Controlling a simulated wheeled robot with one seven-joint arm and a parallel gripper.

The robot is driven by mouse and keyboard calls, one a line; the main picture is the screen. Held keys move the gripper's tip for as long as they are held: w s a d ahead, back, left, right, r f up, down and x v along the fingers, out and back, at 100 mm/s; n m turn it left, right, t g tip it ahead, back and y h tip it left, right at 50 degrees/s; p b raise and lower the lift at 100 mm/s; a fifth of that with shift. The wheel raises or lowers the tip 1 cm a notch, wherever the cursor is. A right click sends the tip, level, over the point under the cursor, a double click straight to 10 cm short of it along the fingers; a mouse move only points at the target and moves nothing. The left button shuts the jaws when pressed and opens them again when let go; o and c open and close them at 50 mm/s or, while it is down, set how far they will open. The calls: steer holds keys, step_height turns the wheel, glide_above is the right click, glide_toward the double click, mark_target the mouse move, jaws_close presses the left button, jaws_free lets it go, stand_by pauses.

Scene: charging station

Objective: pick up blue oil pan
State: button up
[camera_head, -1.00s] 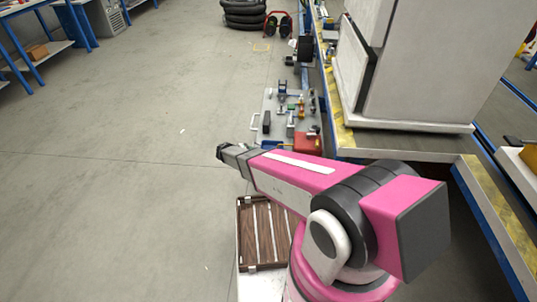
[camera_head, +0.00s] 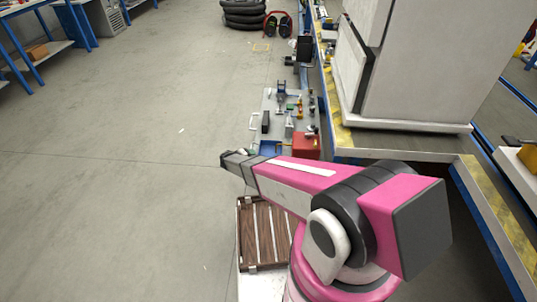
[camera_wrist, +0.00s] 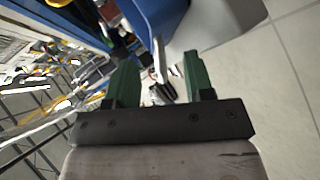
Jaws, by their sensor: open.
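A blue object, likely the oil pan (camera_head: 271,146), lies at the near end of the grey tool board, left of a red box, in the head view. My arm partly hides it. In the wrist view, a large blue surface (camera_wrist: 160,15), likely the same pan, is at the top, beyond the fingers. My gripper (camera_wrist: 160,78) is open, with its two green fingers apart and nothing clearly held between them. In the head view, my gripper (camera_head: 223,159) points left, over the floor and to the left of the pan.
The grey board (camera_head: 268,103) carries several small tools and a red box (camera_head: 306,147). A brown slatted crate (camera_head: 261,235) sits below my arm. A long workbench (camera_head: 345,142) with a white cabinet (camera_head: 410,85) is on the right.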

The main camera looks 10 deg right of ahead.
steer(key=x, duration=0.3)
steer(key=shift+w+d+f, duration=0.1)
steer(key=shift+d+f, duration=0.1)
steer(key=shift+f, duration=0.05)
jaws_close()
steer(key=shift+f, duration=0.1)
